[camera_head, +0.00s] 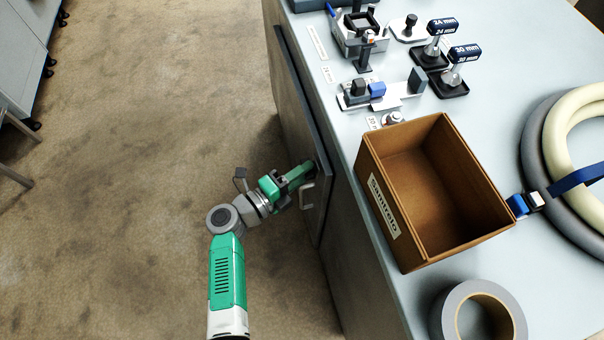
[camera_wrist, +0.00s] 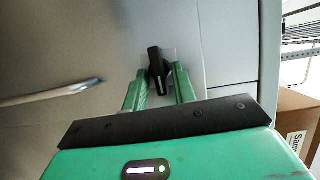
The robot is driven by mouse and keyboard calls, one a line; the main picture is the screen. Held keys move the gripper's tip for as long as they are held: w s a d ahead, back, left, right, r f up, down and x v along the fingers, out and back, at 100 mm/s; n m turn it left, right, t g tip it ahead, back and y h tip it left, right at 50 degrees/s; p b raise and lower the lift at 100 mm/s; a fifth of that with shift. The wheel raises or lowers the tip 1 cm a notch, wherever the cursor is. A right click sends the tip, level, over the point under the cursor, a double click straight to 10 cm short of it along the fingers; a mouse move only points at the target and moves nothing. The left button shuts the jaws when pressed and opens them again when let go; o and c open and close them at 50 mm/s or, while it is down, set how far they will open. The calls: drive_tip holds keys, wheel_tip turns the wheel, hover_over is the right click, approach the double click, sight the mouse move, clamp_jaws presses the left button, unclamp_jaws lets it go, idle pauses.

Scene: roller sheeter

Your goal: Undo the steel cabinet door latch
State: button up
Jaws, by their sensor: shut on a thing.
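The steel cabinet door (camera_head: 297,125) is on the front side of the bench and looks closed. It fills much of the wrist view as a grey panel (camera_wrist: 75,50). The black latch knob (camera_wrist: 156,60) sits on a pale plate near the door's edge, its long side nearly upright in the wrist picture. My gripper (camera_wrist: 159,78) has one green finger on each side of the knob and is shut on it. In the head view my gripper (camera_head: 307,168) reaches the door face and hides the latch. The metal door handle (camera_head: 307,194) is just beside my gripper.
On the bench top (camera_head: 400,25) are an open cardboard box (camera_head: 385,220), a grey tape roll (camera_head: 447,315), coiled hose (camera_head: 535,150) and several small fixtures. The floor (camera_head: 130,150) left of the door is clear. Grey cabinets (camera_head: 20,50) stand at far left.

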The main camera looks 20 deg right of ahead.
idle(0.5)
drive_tip(key=o, duration=0.7)
drive_tip(key=shift+c, duration=0.2)
drive_tip(key=p+v, duration=0.2)
drive_tip(key=v, duration=0.5)
drive_tip(key=shift+a, duration=0.4)
